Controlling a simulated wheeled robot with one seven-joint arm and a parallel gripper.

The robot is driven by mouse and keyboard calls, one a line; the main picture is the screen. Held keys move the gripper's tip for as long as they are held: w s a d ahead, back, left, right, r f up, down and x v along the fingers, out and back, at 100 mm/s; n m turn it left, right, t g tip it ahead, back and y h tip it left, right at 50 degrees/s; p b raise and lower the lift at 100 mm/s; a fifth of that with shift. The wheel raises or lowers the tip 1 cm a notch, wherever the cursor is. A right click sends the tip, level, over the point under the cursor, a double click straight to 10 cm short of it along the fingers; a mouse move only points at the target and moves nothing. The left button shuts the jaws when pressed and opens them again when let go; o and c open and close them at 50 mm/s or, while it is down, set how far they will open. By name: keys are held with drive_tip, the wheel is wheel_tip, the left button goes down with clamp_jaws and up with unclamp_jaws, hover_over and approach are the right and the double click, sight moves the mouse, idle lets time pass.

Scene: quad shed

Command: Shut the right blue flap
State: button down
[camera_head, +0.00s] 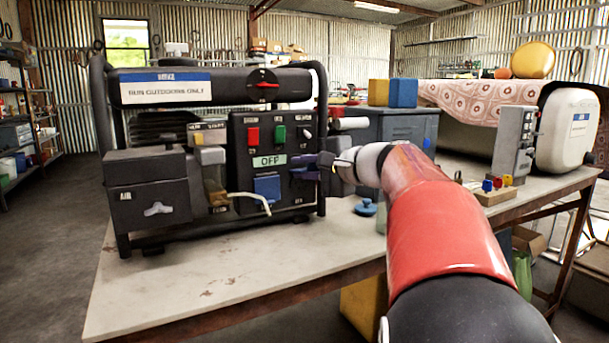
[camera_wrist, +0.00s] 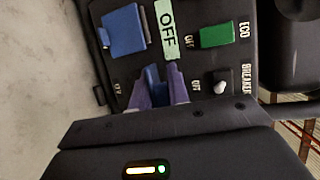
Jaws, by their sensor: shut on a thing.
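The black generator control panel (camera_head: 250,135) faces me on the bench. The left blue flap (camera_head: 267,187) lies flat against the panel, below the OFF label; it also shows in the wrist view (camera_wrist: 123,31). The right blue flap (camera_wrist: 153,77) shows between my purple fingers in the wrist view and seems to stand out from the panel. My gripper (camera_head: 300,166) is at the panel's right side, shut on this flap; it also shows in the wrist view (camera_wrist: 160,86). The fingers hide most of the right flap, so its exact angle is unclear.
A green switch (camera_wrist: 216,36) and a white-tipped breaker toggle (camera_wrist: 221,86) sit close beside the fingers. A pale lever (camera_head: 252,199) sticks out low on the panel. A small blue lidded item (camera_head: 366,207) stands on the bench. The bench front (camera_head: 200,285) is clear.

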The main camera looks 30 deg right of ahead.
drive_tip(key=f+t+b, duration=0.1)
drive_tip(key=b, duration=0.4)
drive_tip(key=shift+s+f+n+b, duration=0.2)
drive_tip(key=shift+n+b, duration=0.1)
drive_tip(key=shift+b, duration=0.1)
drive_tip(key=t+y+b, duration=0.1)
drive_tip(key=b, duration=0.3)
drive_tip(key=n+t+y+b, duration=0.1)
drive_tip(key=t+b, duration=0.1)
drive_tip(key=b, duration=0.2)
drive_tip(key=shift+f, duration=0.2)
drive_tip(key=shift+n+t+y, duration=0.4)
drive_tip(key=shift+n+t, duration=0.1)
drive_tip(key=shift+t, duration=0.1)
drive_tip(key=c, duration=1.4)
unclamp_jaws()
drive_tip(key=shift+c, duration=0.2)
drive_tip(key=shift+f+b, duration=0.1)
drive_tip(key=shift+b, duration=0.2)
drive_tip(key=shift+v, duration=3.95)
